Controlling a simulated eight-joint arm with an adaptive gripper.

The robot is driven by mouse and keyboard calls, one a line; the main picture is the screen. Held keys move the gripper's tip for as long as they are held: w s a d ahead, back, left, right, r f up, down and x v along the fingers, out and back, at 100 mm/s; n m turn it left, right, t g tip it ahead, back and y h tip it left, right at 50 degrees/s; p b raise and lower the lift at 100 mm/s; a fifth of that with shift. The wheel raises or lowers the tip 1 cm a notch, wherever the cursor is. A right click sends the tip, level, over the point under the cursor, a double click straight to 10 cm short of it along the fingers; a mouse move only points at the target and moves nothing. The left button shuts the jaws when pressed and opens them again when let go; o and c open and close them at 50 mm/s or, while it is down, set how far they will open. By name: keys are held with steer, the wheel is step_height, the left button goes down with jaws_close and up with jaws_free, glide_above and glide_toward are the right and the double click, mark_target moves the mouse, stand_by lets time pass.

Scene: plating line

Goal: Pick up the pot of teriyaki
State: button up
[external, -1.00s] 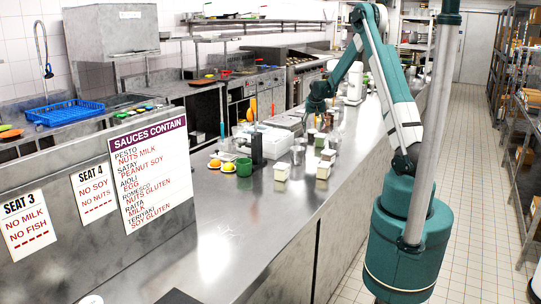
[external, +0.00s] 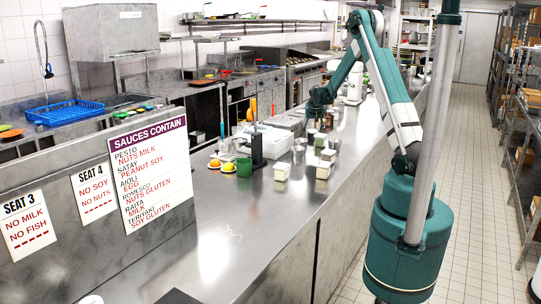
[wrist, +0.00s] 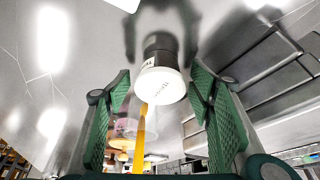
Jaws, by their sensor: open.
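My gripper (external: 316,112) is over the far part of the counter, just above a cluster of small pots (external: 320,139). In the wrist view my gripper (wrist: 160,76) is open, with one green ridged finger on each side of a pot (wrist: 160,86). That pot has a white lid and a dark body with a pale label. It lies between the fingers, with gaps on both sides. Its label is too small to read, so I cannot tell whether it is the teriyaki. In the external view the pots under my gripper are partly hidden.
Pale square containers (external: 282,171) stand nearer on the counter. A green mug (external: 244,167) and a dark upright holder (external: 258,150) stand to the left. A sauce sign (external: 152,172) lists teriyaki with soy and gluten. The near counter (external: 215,245) is clear.

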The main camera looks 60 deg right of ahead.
mark_target(312, 131)
steer(key=c, duration=0.9)
steer(key=shift+o, duration=0.2)
steer(key=shift+r, duration=0.1)
steer(key=shift+r, duration=4.95)
